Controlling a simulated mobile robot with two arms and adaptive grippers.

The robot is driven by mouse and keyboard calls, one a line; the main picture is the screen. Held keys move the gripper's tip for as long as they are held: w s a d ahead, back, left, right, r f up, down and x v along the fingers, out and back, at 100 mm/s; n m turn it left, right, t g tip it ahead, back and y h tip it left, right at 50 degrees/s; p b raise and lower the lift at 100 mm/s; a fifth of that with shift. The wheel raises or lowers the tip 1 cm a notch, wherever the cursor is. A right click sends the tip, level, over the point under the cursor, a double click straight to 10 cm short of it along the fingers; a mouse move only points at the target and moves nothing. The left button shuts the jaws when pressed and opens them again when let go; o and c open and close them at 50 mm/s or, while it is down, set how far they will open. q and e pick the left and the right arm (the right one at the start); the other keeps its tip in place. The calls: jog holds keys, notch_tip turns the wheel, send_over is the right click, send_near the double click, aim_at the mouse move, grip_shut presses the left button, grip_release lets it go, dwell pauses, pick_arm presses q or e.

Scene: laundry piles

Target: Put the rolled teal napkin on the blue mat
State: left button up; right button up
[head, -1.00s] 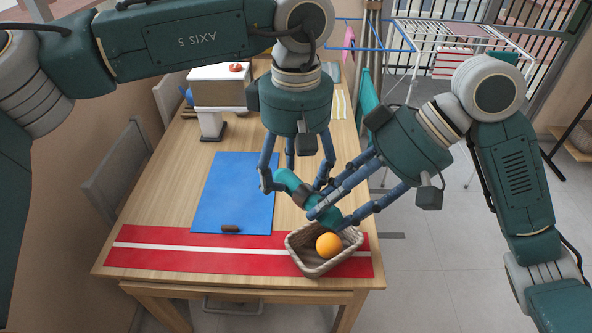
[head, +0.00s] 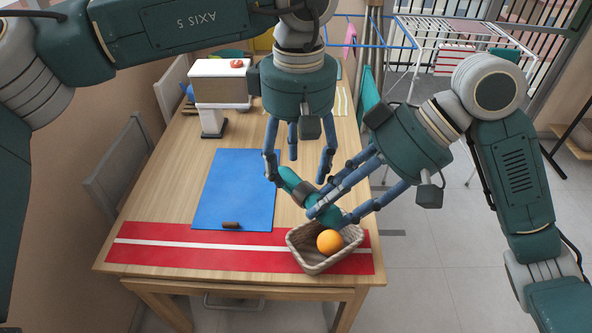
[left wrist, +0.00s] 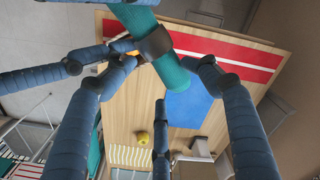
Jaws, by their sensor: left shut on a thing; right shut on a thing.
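The rolled teal napkin (head: 290,179) has a dark brown band around it. It is tilted in the air above the right side of the table, its lower end over the basket. My left gripper (head: 297,180) is around its upper end and shut on it. My right gripper (head: 328,216) is shut on its lower part, lower and to the right. In the left wrist view the napkin (left wrist: 172,72) runs between my left fingers (left wrist: 163,66). The blue mat (head: 235,190) lies flat to the left of both grippers.
A wicker basket (head: 297,253) with an orange (head: 330,242) stands below my right gripper on a red runner (head: 190,258). A white scale-like stand (head: 213,120) is at the back left. Most of the mat is clear.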

jog(key=shift+w+a+f+n+g, duration=0.25)
jog(key=shift+a+f+n+g, duration=0.05)
jog(key=shift+a, duration=0.05)
pick_arm(q)
notch_tip(320, 180, up, 10)
jog(key=o, duration=0.3)
jog(key=shift+r, duration=0.1)
jog(key=shift+o, duration=0.7)
jog(key=shift+f, duration=0.2)
jog(key=a+f+n, duration=0.1)
jog(key=f+n, duration=0.1)
jog(key=s+a+f+n, duration=0.1)
jog(key=n, duration=0.1)
jog(key=shift+s+a+f, duration=0.1)
jog(key=shift+s+f, duration=0.05)
jog(key=shift+f, duration=0.2)
notch_tip(320, 180, down, 12)
jog(key=shift+r, duration=0.15)
pick_arm(e)
jog(key=w+a+f+n+g, duration=0.2)
jog(key=w+a+f+n, duration=0.1)
jog(key=f, duration=0.1)
jog(key=shift+w+a+f+n+h, duration=0.2)
jog(key=shift+n+h, duration=0.1)
jog(key=shift+n, duration=0.1)
